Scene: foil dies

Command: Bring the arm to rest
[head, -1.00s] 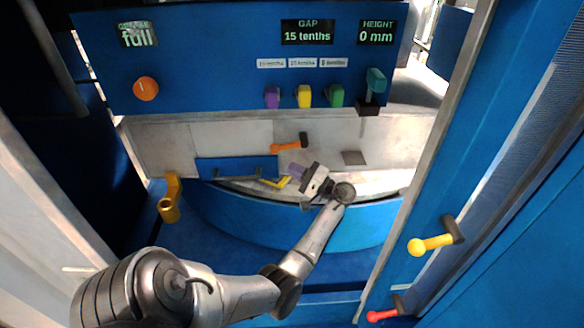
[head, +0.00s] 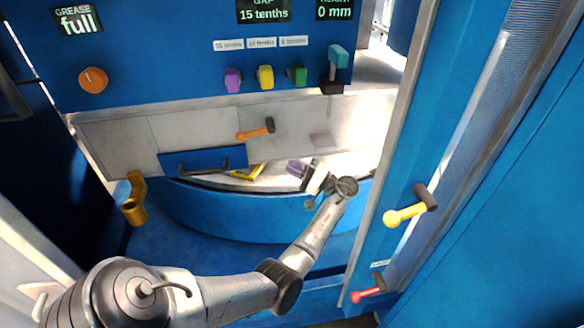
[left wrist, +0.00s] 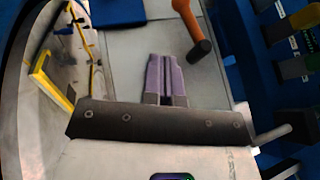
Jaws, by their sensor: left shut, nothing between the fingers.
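My left gripper (head: 294,168) is at the end of my left arm, over the pale work surface of the blue machine. In the left wrist view its two purple fingers (left wrist: 166,80) lie side by side, shut with nothing between them. In the head view the fingers point back and left, and the wrist hides part of the surface behind it. My right gripper is in neither view.
An orange-handled lever (head: 254,131) lies beyond the fingers. A yellow angled piece (head: 248,172) and a blue plate with a dark handle (head: 205,160) are to the left. Colored knobs (head: 265,77) line the panel above. A yellow lever (head: 405,214) and red lever (head: 367,294) stand out at right.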

